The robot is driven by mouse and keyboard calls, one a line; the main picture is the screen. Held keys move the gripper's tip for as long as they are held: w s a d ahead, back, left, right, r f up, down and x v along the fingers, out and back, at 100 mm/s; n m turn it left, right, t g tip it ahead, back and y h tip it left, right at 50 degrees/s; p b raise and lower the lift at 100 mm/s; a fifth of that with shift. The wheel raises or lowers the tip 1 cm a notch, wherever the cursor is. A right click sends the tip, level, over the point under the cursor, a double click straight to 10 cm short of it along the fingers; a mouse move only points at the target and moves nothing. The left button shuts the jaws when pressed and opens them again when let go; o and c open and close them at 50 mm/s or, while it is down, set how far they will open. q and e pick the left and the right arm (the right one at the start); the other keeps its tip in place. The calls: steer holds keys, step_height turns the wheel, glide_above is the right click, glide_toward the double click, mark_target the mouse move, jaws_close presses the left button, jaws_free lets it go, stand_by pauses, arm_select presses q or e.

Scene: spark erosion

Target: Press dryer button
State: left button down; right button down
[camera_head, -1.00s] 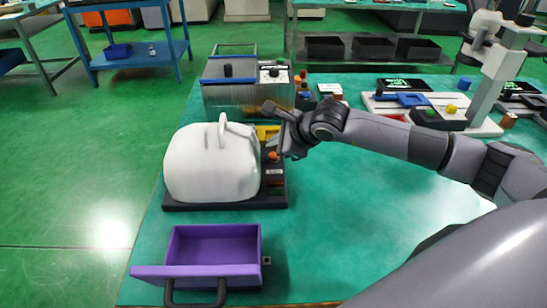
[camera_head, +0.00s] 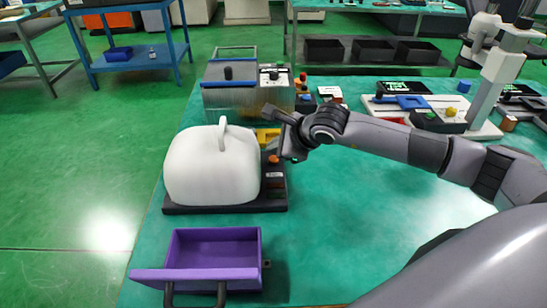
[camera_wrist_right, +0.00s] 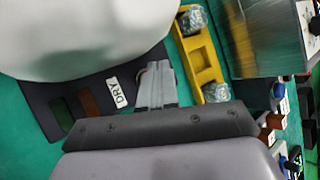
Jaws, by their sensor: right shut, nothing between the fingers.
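The dryer is a white rounded dome (camera_head: 205,172) with a handle on top, sitting on a black base (camera_head: 225,209). It also shows in the wrist view (camera_wrist_right: 90,30). Its control panel is on the base's right side, with an orange button (camera_head: 273,159) near the back. In the wrist view the panel has a DRY label (camera_wrist_right: 118,92), a dark green patch (camera_wrist_right: 62,114) and a brown patch (camera_wrist_right: 90,103). My right gripper (camera_head: 279,153) is shut and empty at the panel's back end, beside the orange button. In the wrist view its fingertips (camera_wrist_right: 157,68) hide what lies beneath; contact cannot be told.
A yellow holder (camera_wrist_right: 203,60) with clear pieces lies just behind the panel. A metal tank (camera_head: 235,95) stands farther back. An open purple drawer (camera_head: 213,236) is in front of the dryer. The green table (camera_head: 370,210) is clear to the right, under my arm.

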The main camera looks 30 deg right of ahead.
mark_target(276, 160)
steer(key=shift+f, duration=0.1)
stand_by(0.7)
steer(key=shift+f+b, duration=0.35)
steer(key=shift+b, duration=0.35)
steer(key=shift+f+b, duration=0.5)
steer(key=shift+b, duration=0.1)
stand_by(0.5)
steer(key=shift+r, duration=0.15)
steer(key=shift+r+p, duration=0.35)
steer(key=shift+r, duration=0.4)
steer(key=shift+r, duration=0.1)
steer(key=shift+r+p, duration=1.2)
steer(key=shift+r, duration=1.2)
steer(key=shift+r, duration=0.1)
